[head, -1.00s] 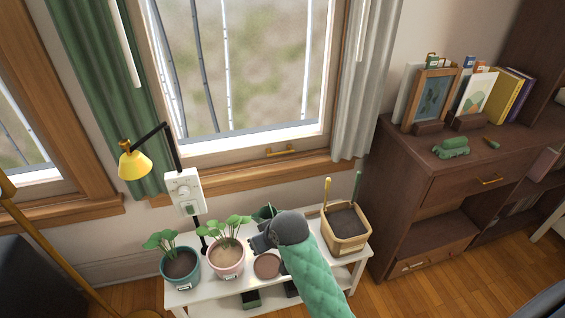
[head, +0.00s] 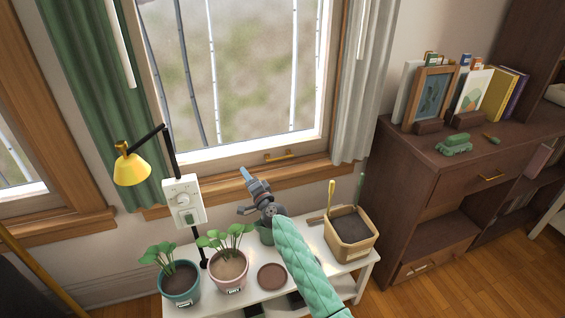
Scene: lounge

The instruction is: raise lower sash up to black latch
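The lower sash (head: 222,157) of the window is down, with its pale bottom rail close above the wooden sill (head: 219,186). A brass handle (head: 278,155) is fixed to the right part of that rail. The black latch does not show in the head view. My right gripper (head: 243,189) is raised in front of the sill, below and left of the handle and apart from it. Its two fingers are spread and nothing shows between them. My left gripper is not in view.
A white plant stand (head: 308,269) below the window holds a teal pot (head: 180,285), a pink pot (head: 229,270) and a square planter (head: 350,234) with upright tools. A yellow lamp (head: 131,168) and a white control box (head: 183,200) stand at left. A dark cabinet (head: 440,185) is at right.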

